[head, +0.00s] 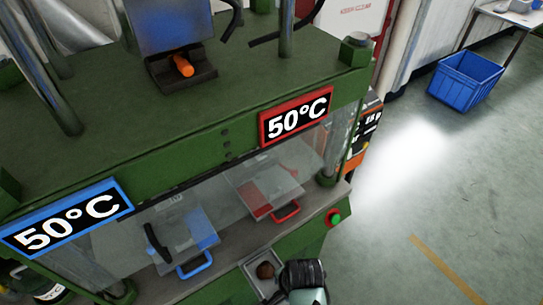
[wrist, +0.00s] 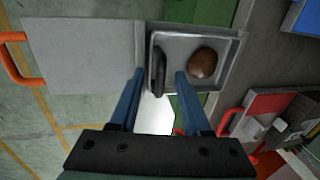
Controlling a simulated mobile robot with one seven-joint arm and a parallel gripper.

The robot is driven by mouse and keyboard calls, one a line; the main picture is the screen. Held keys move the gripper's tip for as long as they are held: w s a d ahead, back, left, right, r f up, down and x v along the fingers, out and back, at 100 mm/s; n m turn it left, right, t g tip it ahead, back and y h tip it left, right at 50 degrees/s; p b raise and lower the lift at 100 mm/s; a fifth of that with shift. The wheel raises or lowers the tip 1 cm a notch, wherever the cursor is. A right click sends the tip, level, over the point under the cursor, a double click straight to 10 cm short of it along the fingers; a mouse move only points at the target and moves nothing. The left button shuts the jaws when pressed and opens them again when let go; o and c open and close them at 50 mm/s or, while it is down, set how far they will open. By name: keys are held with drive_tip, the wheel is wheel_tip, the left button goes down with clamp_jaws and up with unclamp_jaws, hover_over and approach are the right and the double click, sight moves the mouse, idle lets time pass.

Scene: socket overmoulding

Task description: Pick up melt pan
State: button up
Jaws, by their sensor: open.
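The melt pan (wrist: 182,44) is a small grey metal tray with a brown rounded lump (wrist: 202,64) inside. In the wrist view its dark upright handle (wrist: 158,70) stands at the left end of the tray. My gripper (wrist: 158,74) is open, with one blue finger on each side of the handle, and I cannot tell whether they touch it. In the head view the pan (head: 251,267) sits at the front edge of the green press, and my gripper (head: 303,272) hides part of it.
The green press (head: 110,130) holds a blue-marked mould with a blue handle (head: 195,265) and a red-marked mould with a red handle (head: 286,211). In the wrist view a grey plate with an orange handle (wrist: 85,52) lies left of the pan.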

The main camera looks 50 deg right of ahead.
drive_tip(key=shift+f, duration=0.3)
clamp_jaws()
idle(1.3)
